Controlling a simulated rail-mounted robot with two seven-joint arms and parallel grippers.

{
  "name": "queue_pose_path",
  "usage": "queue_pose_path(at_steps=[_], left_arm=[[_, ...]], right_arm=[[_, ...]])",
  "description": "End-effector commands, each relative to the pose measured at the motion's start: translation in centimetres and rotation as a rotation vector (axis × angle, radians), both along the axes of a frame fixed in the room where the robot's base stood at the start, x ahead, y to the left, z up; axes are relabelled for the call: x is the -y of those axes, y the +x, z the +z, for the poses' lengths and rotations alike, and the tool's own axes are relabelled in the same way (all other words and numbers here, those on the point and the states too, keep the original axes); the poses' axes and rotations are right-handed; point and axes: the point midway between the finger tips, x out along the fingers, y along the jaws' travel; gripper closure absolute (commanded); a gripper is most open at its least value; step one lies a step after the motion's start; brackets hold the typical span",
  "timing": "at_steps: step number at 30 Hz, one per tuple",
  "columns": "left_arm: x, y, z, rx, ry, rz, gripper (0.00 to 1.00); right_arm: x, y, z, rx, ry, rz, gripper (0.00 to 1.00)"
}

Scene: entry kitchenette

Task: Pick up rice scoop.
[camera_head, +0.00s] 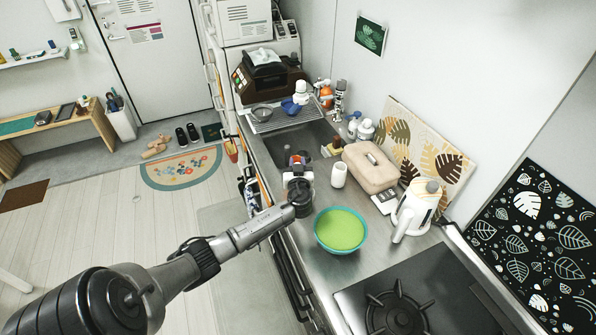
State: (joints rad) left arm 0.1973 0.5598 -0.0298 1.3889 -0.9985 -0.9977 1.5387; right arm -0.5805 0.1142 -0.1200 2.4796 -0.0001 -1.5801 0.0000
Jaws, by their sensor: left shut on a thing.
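My left arm reaches in from the lower left to the counter's front edge beside the sink. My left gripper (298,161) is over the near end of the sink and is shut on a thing. The held thing is mostly hidden by the gripper and too small to make out clearly; I take it to be the rice scoop. No other rice scoop is clear to me in view. My right gripper is not in view.
A teal bowl with green inside (340,230) stands close to the gripper's near side. A white cup (339,175), a beige case (370,167) and a white kettle (415,208) stand to the right. The sink (284,143) lies behind, the stove (425,300) in front.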

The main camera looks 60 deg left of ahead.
Motion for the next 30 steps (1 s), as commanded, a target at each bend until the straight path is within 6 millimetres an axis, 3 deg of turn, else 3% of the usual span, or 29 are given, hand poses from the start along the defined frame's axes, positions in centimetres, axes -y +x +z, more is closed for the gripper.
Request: queue_pose_path(at_steps=[4,15,24,30], left_arm=[[0.0,0.0,2.5,0.008,-0.001,-0.001,0.97],[6.9,3.2,6.8,0.006,-0.003,-0.002,0.97],[9.9,4.6,8.9,0.002,0.000,-0.001,0.97],[10.5,4.9,9.4,0.000,0.001,-0.001,0.97]], right_arm=[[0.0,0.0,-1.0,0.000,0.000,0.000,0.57],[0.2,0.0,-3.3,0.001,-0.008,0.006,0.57],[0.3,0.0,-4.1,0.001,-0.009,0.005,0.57],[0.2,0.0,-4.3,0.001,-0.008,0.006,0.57]])
